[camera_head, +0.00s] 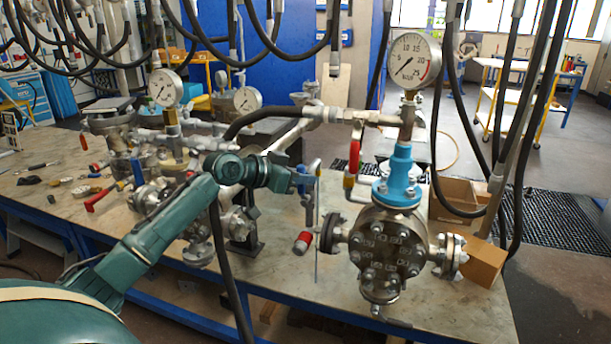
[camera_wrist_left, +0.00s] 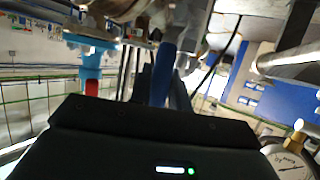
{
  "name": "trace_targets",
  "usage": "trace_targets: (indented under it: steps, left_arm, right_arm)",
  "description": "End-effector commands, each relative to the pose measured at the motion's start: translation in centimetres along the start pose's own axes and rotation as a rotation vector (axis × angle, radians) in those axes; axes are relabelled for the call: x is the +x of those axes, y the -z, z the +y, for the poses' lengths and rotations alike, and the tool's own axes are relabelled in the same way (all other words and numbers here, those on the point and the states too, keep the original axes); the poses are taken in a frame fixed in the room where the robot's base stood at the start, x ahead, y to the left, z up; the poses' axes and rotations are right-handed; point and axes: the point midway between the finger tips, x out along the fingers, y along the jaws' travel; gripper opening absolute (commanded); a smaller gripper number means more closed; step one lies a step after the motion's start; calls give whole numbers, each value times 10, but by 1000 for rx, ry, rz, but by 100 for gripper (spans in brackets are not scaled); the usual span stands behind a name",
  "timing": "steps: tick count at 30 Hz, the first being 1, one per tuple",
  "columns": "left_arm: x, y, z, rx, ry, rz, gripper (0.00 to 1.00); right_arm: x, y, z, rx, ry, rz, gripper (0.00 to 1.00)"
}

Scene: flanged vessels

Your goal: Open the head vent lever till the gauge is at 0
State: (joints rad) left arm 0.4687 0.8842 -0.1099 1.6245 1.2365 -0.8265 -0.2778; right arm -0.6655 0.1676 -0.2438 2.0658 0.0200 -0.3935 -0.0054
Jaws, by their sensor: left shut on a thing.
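The nearest flanged vessel (camera_head: 388,250) stands on the bench with a light blue neck (camera_head: 399,178) and a round gauge (camera_head: 408,61) on top. The gauge's dark needle is too small to read surely; it seems to lie toward the low end. My left gripper (camera_head: 304,181) is left of this neck, beside a pipe. It is shut on a blue lever handle (camera_wrist_left: 163,74), seen between the dark fingers in the left wrist view. In the head view the blue lever (camera_head: 314,167) shows at the gripper's tip. My right gripper is not in view.
A red handle (camera_head: 354,156) hangs from the pipe near the neck. A red-capped part (camera_head: 302,242) lies left of the vessel. Other gauges (camera_head: 164,87) and fittings crowd the left. Black hoses hang overhead.

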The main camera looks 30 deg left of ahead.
Motion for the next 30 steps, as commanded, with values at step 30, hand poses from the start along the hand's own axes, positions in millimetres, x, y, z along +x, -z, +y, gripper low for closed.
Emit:
trace_targets:
  steps: [30]
  left_arm:
    - [0, -3, 0, 30, 8, -29, 37]
  right_arm:
    - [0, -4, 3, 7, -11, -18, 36]
